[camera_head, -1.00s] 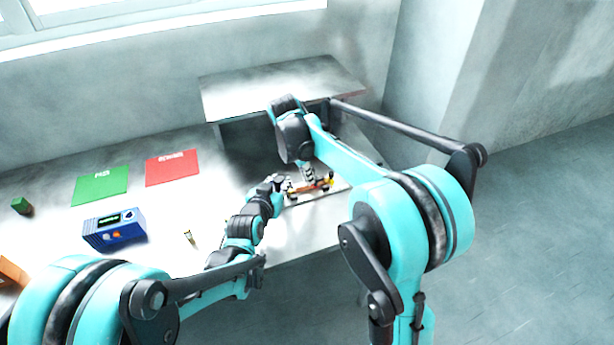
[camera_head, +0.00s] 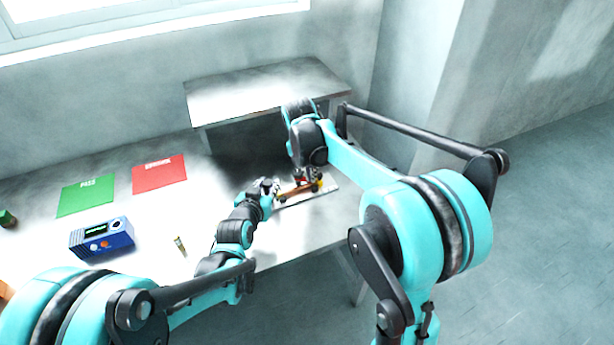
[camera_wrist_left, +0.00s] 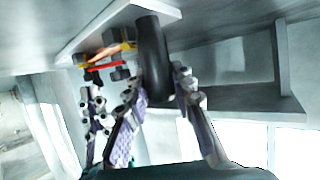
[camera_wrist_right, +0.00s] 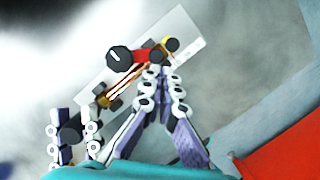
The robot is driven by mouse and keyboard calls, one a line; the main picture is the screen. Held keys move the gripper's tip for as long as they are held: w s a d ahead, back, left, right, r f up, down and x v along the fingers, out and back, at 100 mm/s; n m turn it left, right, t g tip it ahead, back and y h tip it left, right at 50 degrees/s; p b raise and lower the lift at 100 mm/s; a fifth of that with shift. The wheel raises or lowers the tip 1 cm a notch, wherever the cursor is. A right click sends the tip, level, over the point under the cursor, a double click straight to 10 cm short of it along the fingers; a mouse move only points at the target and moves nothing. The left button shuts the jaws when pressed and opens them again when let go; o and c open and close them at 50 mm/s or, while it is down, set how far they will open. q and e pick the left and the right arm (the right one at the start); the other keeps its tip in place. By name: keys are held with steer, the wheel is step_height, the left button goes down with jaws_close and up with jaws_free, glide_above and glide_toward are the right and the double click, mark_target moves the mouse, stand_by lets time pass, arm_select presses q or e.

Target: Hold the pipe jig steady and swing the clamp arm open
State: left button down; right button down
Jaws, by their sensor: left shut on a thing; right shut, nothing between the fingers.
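The pipe jig is a pale plate (camera_head: 330,193) near the table's right front edge, bearing a copper-orange pipe (camera_wrist_right: 112,92) on dark supports. A red clamp arm (camera_wrist_right: 138,56) with a black knob (camera_wrist_right: 118,54) lies across the pipe near a yellow part (camera_wrist_right: 165,41). My left gripper (camera_head: 268,185) is shut on a black upright handle (camera_wrist_left: 153,55) at the jig's left end. My right gripper (camera_wrist_right: 162,70) is shut and empty, its tips beside the red arm; whether they touch it I cannot tell. In the head view, my right arm partly hides the jig.
A raised grey shelf (camera_head: 265,88) stands behind the jig. A green mat (camera_head: 86,196), a red mat (camera_head: 158,174), a blue box with a display (camera_head: 102,238) and a small upright item (camera_head: 181,246) are on the table's left part.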

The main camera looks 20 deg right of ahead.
steer(key=shift+w+d, duration=0.5)
steer(key=shift+d, duration=0.2)
steer(key=shift+w+d, duration=0.35)
steer(key=shift+w, duration=0.05)
steer(key=shift+w+d, duration=0.1)
steer(key=shift+w, duration=0.1)
steer(key=s+d+v, duration=0.1)
steer(key=d+v, duration=0.1)
steer(key=v, duration=0.7)
steer(key=shift+r, duration=0.5)
steer(key=shift+a, duration=0.1)
arm_select(q)
steer(key=c, duration=1.2)
jaws_free()
